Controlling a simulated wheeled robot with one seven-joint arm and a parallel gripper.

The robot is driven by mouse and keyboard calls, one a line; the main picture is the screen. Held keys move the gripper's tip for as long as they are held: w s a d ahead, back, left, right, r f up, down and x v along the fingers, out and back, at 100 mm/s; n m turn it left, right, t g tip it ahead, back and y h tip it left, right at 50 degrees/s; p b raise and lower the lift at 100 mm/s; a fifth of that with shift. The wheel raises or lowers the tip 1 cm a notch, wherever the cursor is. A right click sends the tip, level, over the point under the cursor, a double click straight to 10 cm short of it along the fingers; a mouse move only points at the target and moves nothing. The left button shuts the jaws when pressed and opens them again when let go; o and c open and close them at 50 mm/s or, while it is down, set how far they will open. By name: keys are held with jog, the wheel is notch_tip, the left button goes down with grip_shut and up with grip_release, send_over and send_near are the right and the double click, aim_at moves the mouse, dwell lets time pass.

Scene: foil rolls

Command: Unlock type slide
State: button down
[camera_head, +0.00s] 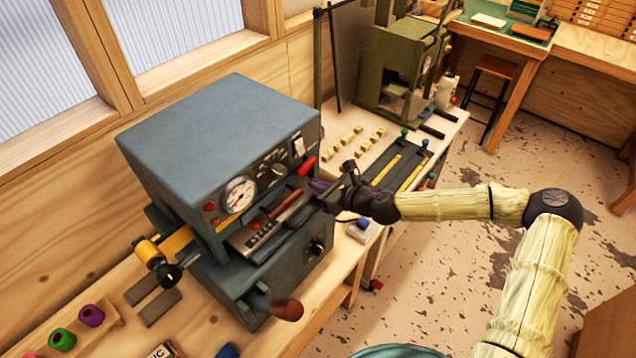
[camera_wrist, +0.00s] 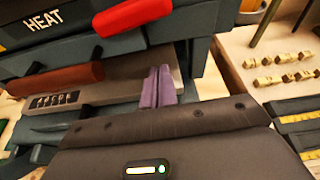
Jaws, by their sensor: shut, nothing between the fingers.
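The type slide (camera_head: 254,238) is a grey bar with small raised letters at the front of the blue-grey stamping machine; it also shows in the wrist view (camera_wrist: 120,90). A brown-red grip (camera_head: 286,205) lies along it, also seen in the wrist view (camera_wrist: 52,78). My gripper (camera_head: 319,185) is at the slide's right end. Its two purple fingers (camera_wrist: 155,85) are together with nothing between them. In the wrist view their tips overlap the slide's right end; I cannot tell whether they touch it. No separate lock part can be made out.
A bright red lever (camera_wrist: 130,14) is just above my fingers, beside the HEAT label. A gauge (camera_head: 239,194) and knobs are on the machine's front. A brown-knobbed handle (camera_head: 287,309) sticks out below. Small brass blocks (camera_head: 350,142) lie on the bench to the right.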

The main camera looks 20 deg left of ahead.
jog(key=b+v, duration=0.2)
jog(key=v, duration=0.8)
jog(key=shift+s, duration=0.2)
jog(key=shift+a, duration=0.15)
jog(key=s+d+f+n+g+h, duration=0.4)
jog(key=s+d+f+n+h, duration=0.45)
jog(key=n, duration=0.45)
jog(key=s+d+r+n+h, duration=0.2)
jog(key=s+d+r+n, duration=0.1)
jog(key=d, duration=0.5)
jog(key=s+d+r+n+t+h, duration=0.1)
jog(key=s+d+r+n+h, duration=0.1)
jog(key=d+r+n, duration=0.4)
notch_tip(320, 180, up, 2)
jog(key=s+d, duration=0.1)
jog(key=d, duration=0.1)
jog(key=shift+d+r, duration=0.2)
jog(key=shift+d, duration=0.1)
